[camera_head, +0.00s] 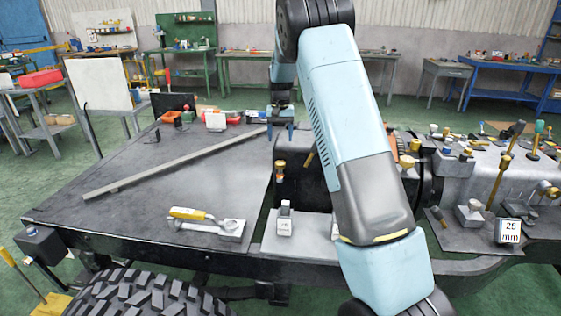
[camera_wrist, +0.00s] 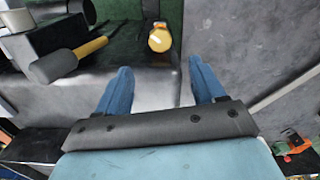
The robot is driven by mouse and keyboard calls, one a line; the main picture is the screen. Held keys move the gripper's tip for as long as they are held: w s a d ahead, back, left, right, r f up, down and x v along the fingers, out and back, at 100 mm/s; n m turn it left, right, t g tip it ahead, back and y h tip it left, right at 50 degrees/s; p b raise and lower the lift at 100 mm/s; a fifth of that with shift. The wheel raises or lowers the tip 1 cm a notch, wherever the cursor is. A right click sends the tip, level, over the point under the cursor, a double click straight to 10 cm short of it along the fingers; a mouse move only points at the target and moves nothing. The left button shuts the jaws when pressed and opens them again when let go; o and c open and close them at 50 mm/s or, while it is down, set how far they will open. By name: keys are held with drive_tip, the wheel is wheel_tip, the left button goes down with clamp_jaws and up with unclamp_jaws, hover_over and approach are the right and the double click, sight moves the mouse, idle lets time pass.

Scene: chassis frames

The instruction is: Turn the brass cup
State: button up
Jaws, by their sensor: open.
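My gripper (camera_head: 280,131) points down behind the cup in the head view. In the wrist view my gripper (camera_wrist: 160,67) has its two blue fingers spread apart with nothing between them. The cup is apart from both fingers. Its turning angle cannot be told.
A yellow-handled tool (camera_wrist: 88,48) lies left of the cup in the wrist view. A long grey bar (camera_head: 175,165) crosses the dark plate on the left. A yellow-handled fixture (camera_head: 205,220) sits near the front edge. Several levers and knobs crowd the right side.

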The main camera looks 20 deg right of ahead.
sight(280, 162)
wheel_tip(280, 162, down, 11)
drive_tip(key=shift+f, duration=0.15)
idle(0.4)
drive_tip(key=c, duration=1.1)
drive_tip(key=shift+o, duration=0.2)
drive_tip(key=shift+m, duration=0.3)
drive_tip(key=shift+a+m, duration=0.1)
drive_tip(key=shift+m, duration=2.4)
drive_tip(key=o, duration=1.1)
drive_tip(key=shift+c, duration=0.2)
